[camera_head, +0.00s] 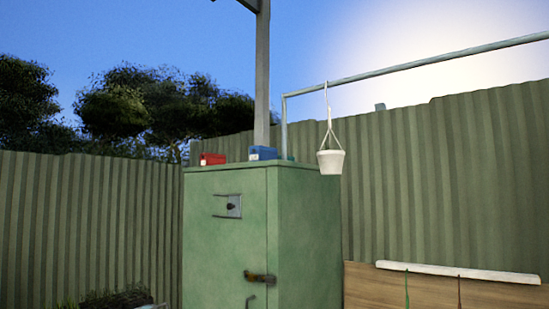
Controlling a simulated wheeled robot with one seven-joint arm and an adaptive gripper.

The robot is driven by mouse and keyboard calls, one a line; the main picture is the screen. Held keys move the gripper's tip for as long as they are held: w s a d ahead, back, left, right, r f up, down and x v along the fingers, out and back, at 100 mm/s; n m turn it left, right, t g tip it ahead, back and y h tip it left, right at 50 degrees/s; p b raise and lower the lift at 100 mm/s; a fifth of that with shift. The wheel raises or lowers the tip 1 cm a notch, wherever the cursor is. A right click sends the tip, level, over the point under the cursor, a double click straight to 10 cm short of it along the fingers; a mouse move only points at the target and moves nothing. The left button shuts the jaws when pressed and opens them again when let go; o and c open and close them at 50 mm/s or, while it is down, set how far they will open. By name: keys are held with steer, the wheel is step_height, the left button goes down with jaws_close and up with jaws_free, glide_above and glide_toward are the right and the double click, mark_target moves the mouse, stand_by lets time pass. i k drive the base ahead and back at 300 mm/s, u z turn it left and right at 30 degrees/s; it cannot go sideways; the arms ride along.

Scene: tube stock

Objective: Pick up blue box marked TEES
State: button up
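A small blue box (262,153) sits on top of a tall green metal cabinet (231,255), near its right side. A pale patch shows on its left end, but any lettering is too small to read. A red box (212,159) sits to its left on the same top, with a gap between them. My gripper is not in this view.
A grey post (262,80) rises behind the boxes. A metal rail (420,65) runs to the upper right, with a white bucket (331,161) hanging right of the cabinet. Corrugated fence (90,220) stands behind. A wooden board (440,291) with a white bar is lower right.

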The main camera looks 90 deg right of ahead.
mark_target(258, 153)
steer(key=u, duration=0.05)
steer(key=k, duration=0.1)
steer(key=z, duration=1.05)
